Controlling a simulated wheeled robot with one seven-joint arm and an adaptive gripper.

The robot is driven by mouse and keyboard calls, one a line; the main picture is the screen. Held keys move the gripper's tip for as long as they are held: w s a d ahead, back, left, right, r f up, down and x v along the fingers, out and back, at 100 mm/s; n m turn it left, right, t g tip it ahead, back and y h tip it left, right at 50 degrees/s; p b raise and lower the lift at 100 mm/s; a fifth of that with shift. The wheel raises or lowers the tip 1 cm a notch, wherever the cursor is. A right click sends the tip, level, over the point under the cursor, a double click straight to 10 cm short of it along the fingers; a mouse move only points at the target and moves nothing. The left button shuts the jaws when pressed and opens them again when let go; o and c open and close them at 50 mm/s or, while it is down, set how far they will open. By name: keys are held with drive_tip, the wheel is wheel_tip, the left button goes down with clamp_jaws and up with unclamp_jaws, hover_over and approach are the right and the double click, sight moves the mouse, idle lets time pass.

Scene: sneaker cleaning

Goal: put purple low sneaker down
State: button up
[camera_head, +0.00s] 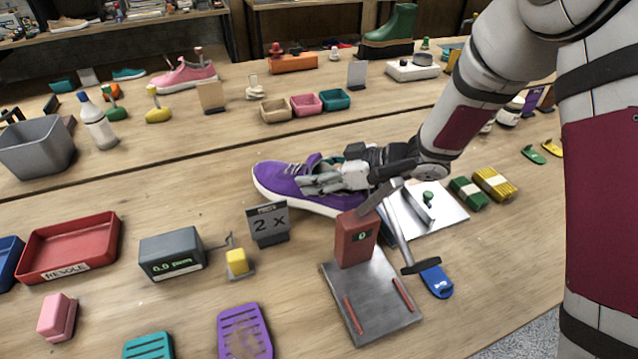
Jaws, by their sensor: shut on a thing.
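The purple low sneaker (285,182) has a white sole and pale laces. It is at the middle of the wooden table (190,200), toe to the left. My gripper (325,180) is shut on the sneaker at its upper side, coming in from the right. The gripper hides part of the opening and heel. The sole looks close to the tabletop; I cannot tell whether it touches.
A "2 X" sign (268,222) stands just in front of the sneaker. A red post on a metal plate (370,300) and a hammer-like tool (400,235) are close by at front right. Table left of the sneaker is clear.

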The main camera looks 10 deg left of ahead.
drive_tip(key=shift+f, duration=1.4)
drive_tip(key=shift+f, duration=0.2)
drive_tip(key=o, duration=1.5)
drive_tip(key=shift+r, duration=0.25)
drive_tip(key=v, duration=0.7)
drive_tip(key=shift+d, duration=0.2)
